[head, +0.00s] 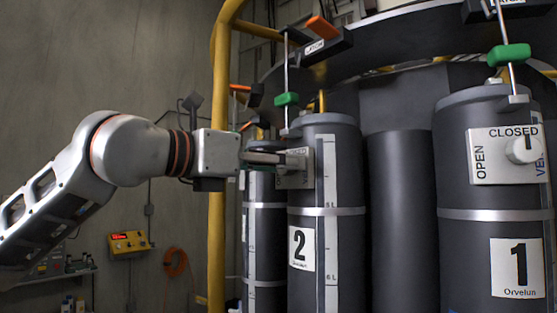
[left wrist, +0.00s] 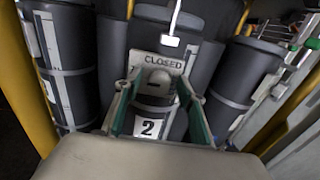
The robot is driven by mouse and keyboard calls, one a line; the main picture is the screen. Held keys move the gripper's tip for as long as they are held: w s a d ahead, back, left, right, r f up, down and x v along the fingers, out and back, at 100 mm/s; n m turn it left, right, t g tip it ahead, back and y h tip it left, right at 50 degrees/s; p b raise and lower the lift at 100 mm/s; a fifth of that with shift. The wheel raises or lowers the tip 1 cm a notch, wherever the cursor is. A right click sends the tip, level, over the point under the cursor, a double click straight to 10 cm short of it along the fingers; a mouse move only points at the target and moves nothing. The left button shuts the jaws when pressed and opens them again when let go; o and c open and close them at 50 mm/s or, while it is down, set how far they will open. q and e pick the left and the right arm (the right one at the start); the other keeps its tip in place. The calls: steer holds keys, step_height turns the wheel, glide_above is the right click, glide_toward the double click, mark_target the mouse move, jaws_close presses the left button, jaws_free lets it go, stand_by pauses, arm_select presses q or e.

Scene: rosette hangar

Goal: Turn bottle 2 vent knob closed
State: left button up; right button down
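Bottle 2 (head: 340,255) is a dark grey upright cylinder with a white "2" label (head: 302,249). Its vent plate (head: 295,180) is mostly hidden by my left gripper in the head view. In the left wrist view the plate (left wrist: 150,62) reads CLOSED along its top edge. The pale round vent knob (left wrist: 158,83) has a short dark mark; its exact setting is hard to tell. My left gripper (head: 280,158) is at the plate. Its two green-edged fingers (left wrist: 158,100) stand apart on either side of the knob, with gaps visible. My right gripper is out of view.
Bottle 1 (head: 480,255) stands at right with its own white knob (head: 523,150) and plate. A yellow post (head: 218,170) rises close behind my left wrist. Green-handled clamp rods (head: 287,99) and a dark curved rack (head: 410,35) are above the bottles.

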arm_select(q)
steer(key=shift+c, duration=0.5)
steer(key=c, duration=1)
steer(key=shift+c, duration=0.2)
steer(key=shift+f+m, duration=0.1)
steer(key=shift+m, duration=0.2)
steer(key=m+b, duration=0.2)
steer(key=m, duration=1.5)
steer(key=shift+s+d+f+b, duration=0.1)
steer(key=shift+b, duration=0.2)
steer(key=shift+m, duration=0.3)
